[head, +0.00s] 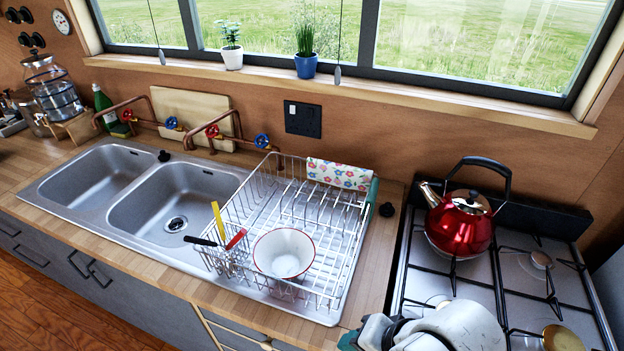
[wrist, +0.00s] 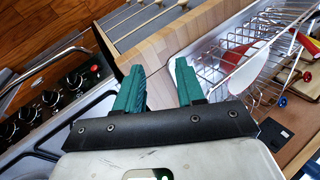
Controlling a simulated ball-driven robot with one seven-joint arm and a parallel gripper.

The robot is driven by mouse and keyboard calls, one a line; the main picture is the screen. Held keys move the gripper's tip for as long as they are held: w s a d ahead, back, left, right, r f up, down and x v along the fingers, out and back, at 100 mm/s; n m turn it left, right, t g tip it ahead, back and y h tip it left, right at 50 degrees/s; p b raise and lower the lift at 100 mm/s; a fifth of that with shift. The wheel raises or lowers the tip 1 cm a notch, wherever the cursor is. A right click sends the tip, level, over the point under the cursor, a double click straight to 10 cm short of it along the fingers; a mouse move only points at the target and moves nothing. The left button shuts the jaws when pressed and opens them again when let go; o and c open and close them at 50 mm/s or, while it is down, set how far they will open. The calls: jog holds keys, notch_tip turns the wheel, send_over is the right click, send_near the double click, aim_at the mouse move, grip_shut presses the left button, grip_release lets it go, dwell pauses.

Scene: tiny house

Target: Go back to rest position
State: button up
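My gripper (wrist: 158,78) shows in the wrist view with its two teal fingers spread apart and nothing between them. It is over the wooden counter (wrist: 168,45), between the stove and the dish rack. In the head view my arm comes in at the bottom, right of centre, in front of the stove's left front corner. Only a bit of teal finger shows there, and most of the gripper is hidden or cut off by the frame edge.
The wire dish rack (head: 340,262) holds a white bowl (head: 284,252) with a red rim and several utensils. A red kettle (head: 460,222) stands on the stove (head: 470,287). The double sink (head: 180,213) is empty. Wood floor (head: 40,320) shows at lower left.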

jog(key=s+d+f+n+g+h+b, duration=0.2)
jog(key=s+d+f+n+h+b, duration=0.1)
jog(key=s+d+f, duration=1.2)
jog(key=d+n+h, duration=0.1)
jog(key=d+n, duration=0.1)
jog(key=d, duration=0.1)
jog(key=shift+s+d+f+h+b, duration=0.15)
jog(key=shift+d+f+h+b, duration=0.15)
jog(key=shift+f+b, duration=0.1)
